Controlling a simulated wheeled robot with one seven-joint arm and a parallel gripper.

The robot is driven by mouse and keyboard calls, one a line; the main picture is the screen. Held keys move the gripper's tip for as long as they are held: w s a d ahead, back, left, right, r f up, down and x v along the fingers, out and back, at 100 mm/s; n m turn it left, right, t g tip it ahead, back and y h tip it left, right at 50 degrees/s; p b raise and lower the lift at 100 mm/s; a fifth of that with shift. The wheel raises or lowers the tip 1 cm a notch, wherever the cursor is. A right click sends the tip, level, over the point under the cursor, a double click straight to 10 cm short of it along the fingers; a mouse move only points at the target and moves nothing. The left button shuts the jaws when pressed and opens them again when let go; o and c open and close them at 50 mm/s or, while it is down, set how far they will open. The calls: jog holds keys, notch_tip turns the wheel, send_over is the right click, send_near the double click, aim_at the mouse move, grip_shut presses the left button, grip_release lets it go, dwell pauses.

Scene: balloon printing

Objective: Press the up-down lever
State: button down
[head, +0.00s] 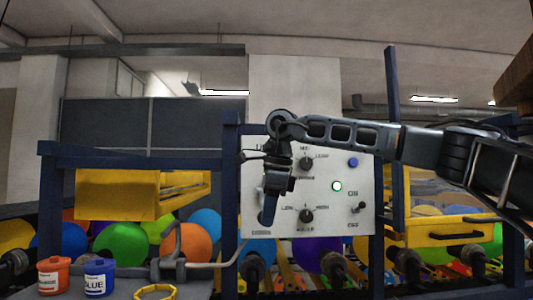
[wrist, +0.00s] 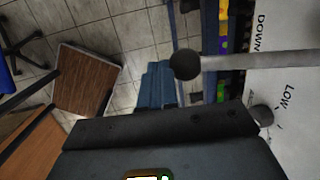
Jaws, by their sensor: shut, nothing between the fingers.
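The control panel (head: 320,215) is a white upright board with dials and a switch. The up-down lever (wrist: 186,65) shows in the wrist view as a dark ball on a grey rod that runs right to the panel, beside the printed word DOWN. In the head view my arm hides the lever. My gripper (head: 267,214) hangs in front of the panel's left side, pointing down, with its jaws shut and empty. In the wrist view my gripper (wrist: 165,128) fills the lower part, below the lever in the picture. I cannot tell whether it touches the lever.
The panel also has an upper knob (head: 306,163), a lower knob (head: 307,216), a lit green lamp (head: 337,186), a blue button (head: 353,162) and an ON/OFF switch (head: 359,208). Orange (head: 53,276) and blue (head: 99,278) ink bottles stand at the lower left.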

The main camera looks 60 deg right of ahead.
jog(key=shift+d+b+x, duration=0.15)
jog(key=shift+b+x, duration=0.05)
jog(key=shift+x, duration=0.45)
jog(key=shift+d+b+x, duration=0.2)
jog(key=shift+x, duration=0.5)
